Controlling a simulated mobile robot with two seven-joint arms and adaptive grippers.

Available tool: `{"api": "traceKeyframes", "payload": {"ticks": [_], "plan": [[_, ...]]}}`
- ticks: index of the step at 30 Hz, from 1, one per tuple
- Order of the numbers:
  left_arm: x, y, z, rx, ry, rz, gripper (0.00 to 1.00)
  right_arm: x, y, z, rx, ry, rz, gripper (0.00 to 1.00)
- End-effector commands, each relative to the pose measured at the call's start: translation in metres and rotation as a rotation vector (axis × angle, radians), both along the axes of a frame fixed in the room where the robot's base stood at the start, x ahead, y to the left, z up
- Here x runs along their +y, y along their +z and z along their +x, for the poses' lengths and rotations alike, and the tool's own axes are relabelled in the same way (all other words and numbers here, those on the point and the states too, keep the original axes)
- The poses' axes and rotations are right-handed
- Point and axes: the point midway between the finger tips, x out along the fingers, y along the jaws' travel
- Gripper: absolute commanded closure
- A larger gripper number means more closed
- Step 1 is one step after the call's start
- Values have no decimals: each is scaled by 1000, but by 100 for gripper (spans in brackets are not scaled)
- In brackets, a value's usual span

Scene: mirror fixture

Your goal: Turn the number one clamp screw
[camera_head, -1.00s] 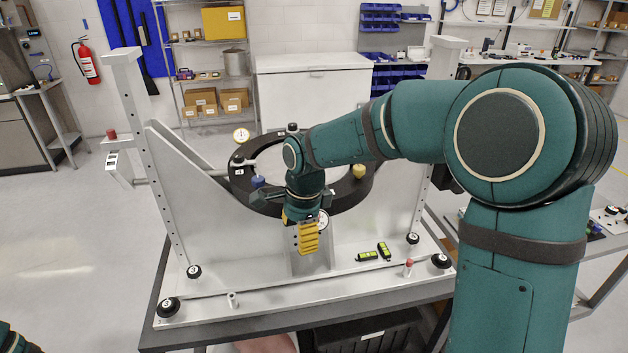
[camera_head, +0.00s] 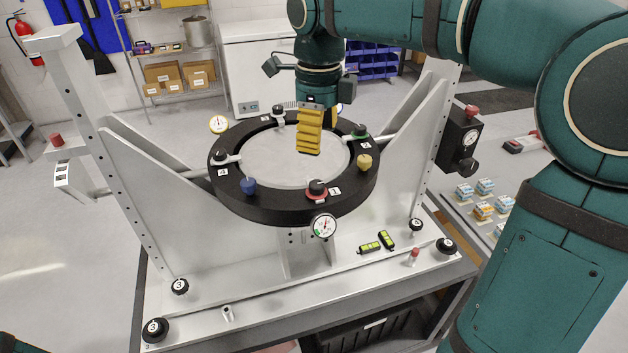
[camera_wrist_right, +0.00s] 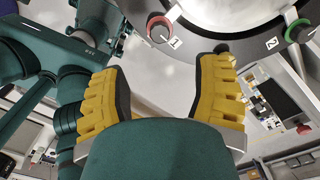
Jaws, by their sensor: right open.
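The number one clamp screw (camera_head: 317,188) is a black knob with a red collar at the front of the black ring (camera_head: 240,204), beside a label "1". It also shows in the right wrist view (camera_wrist_right: 160,28), at the top, beyond the fingers. My right gripper (camera_head: 310,140) has yellow ribbed fingers and points down in front of the ring's pale centre, behind and above the screw in the picture. In the wrist view its fingers (camera_wrist_right: 162,75) are spread apart with nothing between them. My left gripper is not in view.
Other clamp screws sit on the ring: green-collared number two (camera_head: 359,131), number four (camera_head: 220,157) and one at the back (camera_head: 279,115). Blue (camera_head: 248,186) and yellow (camera_head: 364,162) knobs stand between them. A dial gauge (camera_head: 324,226) hangs just below screw one.

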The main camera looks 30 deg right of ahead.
Motion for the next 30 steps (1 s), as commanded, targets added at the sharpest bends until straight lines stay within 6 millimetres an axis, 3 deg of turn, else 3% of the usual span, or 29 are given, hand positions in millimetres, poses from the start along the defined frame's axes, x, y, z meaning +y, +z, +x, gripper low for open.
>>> {"api": "traceKeyframes", "payload": {"ticks": [9,15,21,30], "plan": [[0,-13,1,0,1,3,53,0,-66,0,4,1,0,37],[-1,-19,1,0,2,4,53,0,-96,0,2,2,0,37],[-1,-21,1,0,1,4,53,0,-111,0,0,2,0,37],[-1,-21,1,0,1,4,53,0,-112,0,0,2,0,37]]}}
